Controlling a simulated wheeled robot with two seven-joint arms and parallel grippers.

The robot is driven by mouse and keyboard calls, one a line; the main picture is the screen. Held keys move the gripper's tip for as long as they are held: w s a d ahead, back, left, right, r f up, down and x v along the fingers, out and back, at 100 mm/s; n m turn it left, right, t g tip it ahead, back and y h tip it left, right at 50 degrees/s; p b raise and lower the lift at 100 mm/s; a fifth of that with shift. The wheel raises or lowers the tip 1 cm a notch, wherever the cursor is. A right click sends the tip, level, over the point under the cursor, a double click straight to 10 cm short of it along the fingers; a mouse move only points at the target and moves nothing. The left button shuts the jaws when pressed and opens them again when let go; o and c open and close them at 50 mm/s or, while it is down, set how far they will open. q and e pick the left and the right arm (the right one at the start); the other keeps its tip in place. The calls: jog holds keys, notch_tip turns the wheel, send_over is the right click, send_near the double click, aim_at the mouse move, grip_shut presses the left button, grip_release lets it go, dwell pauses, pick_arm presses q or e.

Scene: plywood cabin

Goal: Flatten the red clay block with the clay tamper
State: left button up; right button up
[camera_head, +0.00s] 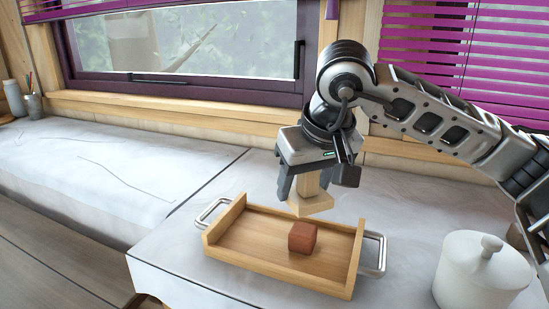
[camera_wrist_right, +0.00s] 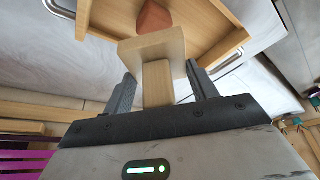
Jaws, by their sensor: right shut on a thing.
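The red clay block (camera_head: 302,237) sits on the wooden tray (camera_head: 235,250), right of the tray's middle. It also shows in the right wrist view (camera_wrist_right: 153,17), partly hidden behind the tamper. My right gripper (camera_head: 306,186) is shut on the handle of the wooden clay tamper (camera_head: 311,206). The tamper's square plate points down and is above the tray's back edge, higher than the block and apart from it. In the right wrist view the tamper (camera_wrist_right: 155,55) stands between the two dark fingers (camera_wrist_right: 158,88). My left gripper is not in view.
The tray has metal handles (camera_head: 375,255) at both ends. A white lidded pot (camera_head: 480,275) stands at the right front. A pencil cup (camera_head: 33,105) and bottle (camera_head: 13,97) are far left. The window (camera_head: 185,45) and its sill (camera_head: 200,108) are behind. The left counter is mostly clear.

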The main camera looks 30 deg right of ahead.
jog(key=shift+w, duration=0.4)
jog(key=shift+s+f+b, duration=0.2)
jog(key=shift+f+b, duration=0.35)
jog(key=shift+f, duration=0.35)
notch_tip(320, 180, down, 3)
jog(key=b, duration=0.2)
jog(key=shift+b, duration=0.3)
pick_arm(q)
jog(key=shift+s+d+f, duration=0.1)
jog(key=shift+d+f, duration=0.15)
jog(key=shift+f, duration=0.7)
pick_arm(e)
jog(key=shift+f, duration=0.1)
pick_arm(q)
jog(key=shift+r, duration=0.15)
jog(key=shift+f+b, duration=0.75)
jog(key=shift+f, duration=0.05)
pick_arm(e)
jog(key=shift+f, duration=0.45)
